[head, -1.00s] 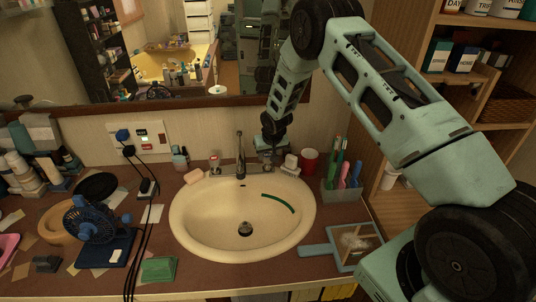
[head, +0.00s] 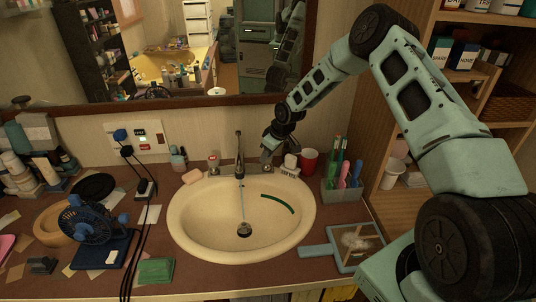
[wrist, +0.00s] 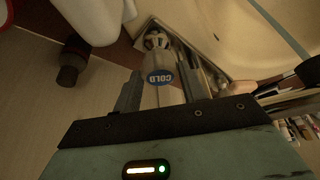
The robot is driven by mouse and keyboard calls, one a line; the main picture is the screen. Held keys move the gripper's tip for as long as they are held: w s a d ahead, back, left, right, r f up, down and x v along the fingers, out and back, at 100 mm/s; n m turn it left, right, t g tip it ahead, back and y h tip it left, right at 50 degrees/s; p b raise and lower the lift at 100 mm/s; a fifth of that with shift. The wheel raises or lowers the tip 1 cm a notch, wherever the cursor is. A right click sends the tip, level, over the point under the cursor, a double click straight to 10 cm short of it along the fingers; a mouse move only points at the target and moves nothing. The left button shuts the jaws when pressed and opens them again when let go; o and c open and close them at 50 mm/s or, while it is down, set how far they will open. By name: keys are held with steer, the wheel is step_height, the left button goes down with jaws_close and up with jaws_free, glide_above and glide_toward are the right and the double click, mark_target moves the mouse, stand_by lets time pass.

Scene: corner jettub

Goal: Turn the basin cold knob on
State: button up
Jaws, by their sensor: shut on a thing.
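The cream basin (head: 184,225) is set in the brown counter. Its spout (head: 239,157) stands at the back rim, and a thin stream of water (head: 242,203) runs from it down to the drain. The cold knob (wrist: 161,80), with a blue COLD label, sits between the fingers of my gripper (wrist: 160,88) in the wrist view. My gripper (head: 269,154) is shut on this knob, just right of the spout in the head view, and largely hides it there. The other knob (head: 213,160) is left of the spout.
A red cup (head: 308,160) and a holder with toothbrushes (head: 343,190) stand right of my gripper. A soap bar (head: 192,176) lies on the left. A blue fan (head: 90,222) and cables (head: 134,235) are farther left. The mirror (head: 190,100) is close behind.

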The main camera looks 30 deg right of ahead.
steer(key=shift+n, duration=0.5)
steer(key=o, duration=1)
steer(key=shift+c, duration=0.2)
steer(key=b+v, duration=0.3)
steer(key=v, duration=1.4)
steer(key=shift+d+r, duration=0.2)
steer(key=shift+d, duration=0.05)
steer(key=shift+w, duration=0.1)
